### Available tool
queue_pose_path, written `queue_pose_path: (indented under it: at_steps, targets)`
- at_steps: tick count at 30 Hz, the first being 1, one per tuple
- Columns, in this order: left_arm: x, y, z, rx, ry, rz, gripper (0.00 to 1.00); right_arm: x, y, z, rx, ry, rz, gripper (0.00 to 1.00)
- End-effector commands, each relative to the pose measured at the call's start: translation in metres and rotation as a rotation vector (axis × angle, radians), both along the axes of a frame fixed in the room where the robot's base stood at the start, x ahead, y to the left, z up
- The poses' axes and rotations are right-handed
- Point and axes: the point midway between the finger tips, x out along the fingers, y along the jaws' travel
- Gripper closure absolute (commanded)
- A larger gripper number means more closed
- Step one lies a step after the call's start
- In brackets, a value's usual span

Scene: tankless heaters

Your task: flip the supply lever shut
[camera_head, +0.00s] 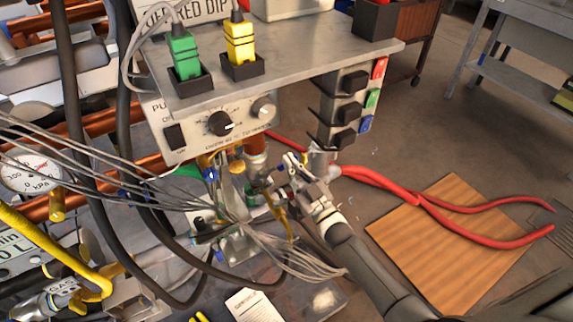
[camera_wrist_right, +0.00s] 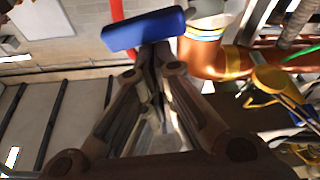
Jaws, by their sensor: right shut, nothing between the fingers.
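A blue lever handle (camera_wrist_right: 143,28) shows large at the top of the right wrist view, slightly tilted and right at my fingertips. I cannot tell whether they touch it. My right gripper (camera_wrist_right: 155,50) is shut with nothing between its fingers. In the head view my right gripper (camera_head: 286,168) reaches in from the lower right, under the metal shelf and among the pipes. The lever is mostly hidden there by the gripper and fittings. My left gripper is not in view.
A copper pipe (camera_wrist_right: 206,55) and a yellow knob (camera_wrist_right: 272,80) sit to the right in the wrist view. Loose grey wires (camera_head: 255,245) and black hoses crowd the left. The metal shelf (camera_head: 300,60) overhangs the gripper. Red hoses (camera_head: 440,210) lie right, over a wooden board (camera_head: 440,260).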

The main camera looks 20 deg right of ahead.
Motion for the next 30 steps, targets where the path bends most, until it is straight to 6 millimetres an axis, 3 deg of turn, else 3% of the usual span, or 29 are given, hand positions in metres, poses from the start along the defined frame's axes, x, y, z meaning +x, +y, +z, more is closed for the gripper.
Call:
queue_pose_path:
  at_steps: [12, 30]
  targets:
    - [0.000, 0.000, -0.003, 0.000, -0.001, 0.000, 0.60, 0.001, -0.007, -0.013, 0.190, 0.039, 0.000, 1.00]
    - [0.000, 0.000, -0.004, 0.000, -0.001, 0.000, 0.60, 0.001, -0.007, -0.015, 0.217, 0.044, 0.001, 1.00]
